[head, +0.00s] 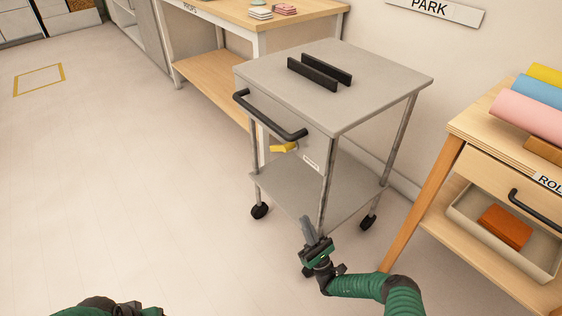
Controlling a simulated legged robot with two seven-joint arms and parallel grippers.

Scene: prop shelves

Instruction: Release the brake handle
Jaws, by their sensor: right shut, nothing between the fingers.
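A grey cart (375,75) on black wheels stands in the middle, with a black push bar (270,117) on its front. The brake handle looks to be the short yellow lever (284,147) below the push bar, next to a small white label (311,161) too small to read. My right gripper (307,226) is shut and empty. It shows in front of the cart's lower front corner, below and right of the yellow lever, apart from it. My left arm (105,308) shows only at the bottom left edge; its gripper is out of frame.
Two black rails (320,72) lie on the cart top. A wooden table (262,14) stands behind it. A wooden drawer unit (470,135) with coloured rolls is at the right. A PARK sign (434,10) is on the wall. The floor (130,170) at left is clear.

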